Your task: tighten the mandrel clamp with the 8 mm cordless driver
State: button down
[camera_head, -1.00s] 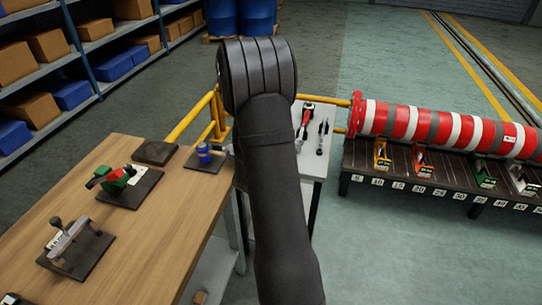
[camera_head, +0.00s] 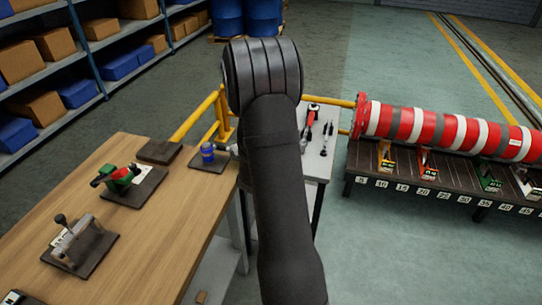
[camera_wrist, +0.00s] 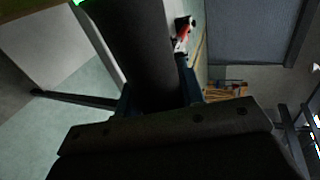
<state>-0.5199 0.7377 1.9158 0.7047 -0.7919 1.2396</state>
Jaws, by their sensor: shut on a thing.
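My gripper (camera_wrist: 158,100) shows in the wrist view, its two blue-grey fingers either side of a thick dark cylindrical tool (camera_wrist: 140,45). The tool's far end runs out of the top of the view, beside a small bright green patch. I cannot tell whether it is the 8 mm driver. In the head view my arm hides the gripper and the tool. On the wooden bench stand a green-and-red clamp fixture (camera_head: 122,176), a grey clamp fixture (camera_head: 76,236) and a small blue fixture (camera_head: 207,151). I cannot tell which one is the mandrel clamp.
The wooden bench (camera_head: 165,250) fills the lower left. A white table (camera_head: 318,165) with several hand tools stands behind my arm. The floor (camera_head: 400,255) in front of the rack is clear.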

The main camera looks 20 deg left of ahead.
jog(key=shift+a+r, duration=0.1)
jog(key=shift+a, duration=0.55)
dwell(2.6)
jog(key=shift+d, duration=0.1)
jog(key=shift+d, duration=2.6)
